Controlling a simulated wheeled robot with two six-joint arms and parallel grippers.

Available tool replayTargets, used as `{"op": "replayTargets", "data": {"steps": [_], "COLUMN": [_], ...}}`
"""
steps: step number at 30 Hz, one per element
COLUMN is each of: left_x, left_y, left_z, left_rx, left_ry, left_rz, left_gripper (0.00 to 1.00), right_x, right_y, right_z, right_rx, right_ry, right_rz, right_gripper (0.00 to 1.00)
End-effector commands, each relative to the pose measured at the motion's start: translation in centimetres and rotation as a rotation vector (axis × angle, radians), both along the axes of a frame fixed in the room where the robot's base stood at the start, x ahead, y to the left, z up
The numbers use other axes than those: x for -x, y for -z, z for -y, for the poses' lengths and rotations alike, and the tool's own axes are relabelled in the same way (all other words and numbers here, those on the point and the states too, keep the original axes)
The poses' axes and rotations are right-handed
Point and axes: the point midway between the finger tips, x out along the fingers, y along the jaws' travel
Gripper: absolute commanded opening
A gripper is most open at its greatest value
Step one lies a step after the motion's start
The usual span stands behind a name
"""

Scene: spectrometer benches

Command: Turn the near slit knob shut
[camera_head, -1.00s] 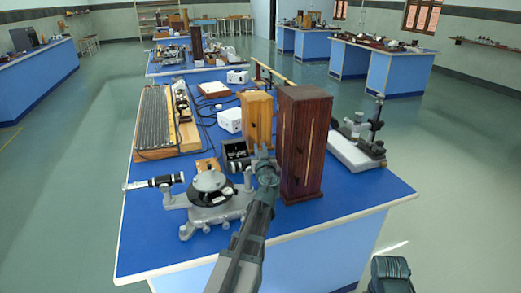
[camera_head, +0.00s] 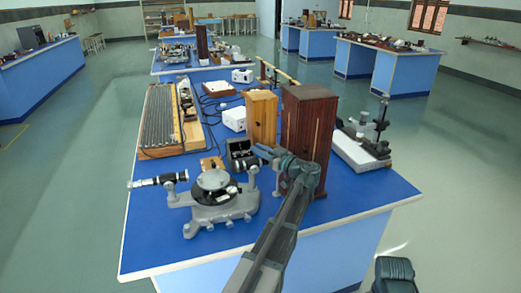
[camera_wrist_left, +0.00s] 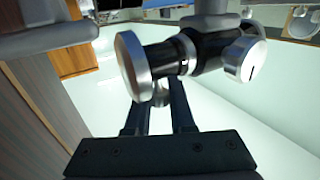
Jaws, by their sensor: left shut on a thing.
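A grey spectrometer (camera_head: 216,200) with a round table and dark tubes stands at the near left of the blue bench. My left gripper (camera_head: 259,151) is at its right-hand tube, its fingers pointing left in the head view. In the left wrist view the dark tube (camera_wrist_left: 205,52) with bright metal rims lies across the picture. The small metal slit knob (camera_wrist_left: 160,96) shows below the tube, between the fingertips of my left gripper (camera_wrist_left: 160,102). The fingers are close on it and partly hide it. In the head view the knob is too small to tell.
A tall dark wooden box (camera_head: 306,125) stands close behind my left gripper, with a lighter wooden box (camera_head: 262,117) beside it. A small black box (camera_head: 239,153) is behind the spectrometer. The bench's near right corner (camera_head: 370,190) is clear.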

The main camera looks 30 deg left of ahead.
Motion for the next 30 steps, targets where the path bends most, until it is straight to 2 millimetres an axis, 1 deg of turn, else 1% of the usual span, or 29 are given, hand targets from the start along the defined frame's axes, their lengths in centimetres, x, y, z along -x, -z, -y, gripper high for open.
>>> {"op": "replayTargets", "data": {"steps": [7, 20, 21, 25, 26, 30], "left_x": [0.06, 0.18, 0.18, 0.18, 0.18, 0.18], "left_y": [0.00, -0.01, -0.01, 0.00, 0.00, 0.00], "left_z": [0.01, -0.02, -0.02, -0.03, -0.03, -0.04], "left_rx": [0.000, 0.000, 0.000, 0.000, 0.000, 0.000], "left_ry": [-0.053, -0.062, -0.062, -0.062, -0.061, -0.062], "left_rz": [0.000, 0.000, 0.000, 0.000, 0.000, 0.000], "left_gripper": [0.00, 0.00, 0.23, 0.47, 0.52, 0.52], "right_x": [0.00, 0.00, 0.00, 0.00, 0.00, 0.00], "right_y": [0.00, 0.00, 0.00, 0.00, 0.00, 0.00], "right_z": [0.00, 0.00, 0.00, 0.00, 0.00, 0.00], "right_rx": [0.000, 0.000, 0.000, 0.000, 0.000, 0.000], "right_ry": [0.000, 0.000, 0.000, 0.000, 0.000, 0.000], "right_rz": [0.000, 0.000, 0.000, 0.000, 0.000, 0.000], "right_gripper": [0.00, 0.00, 0.00, 0.00, 0.00, 0.00]}}
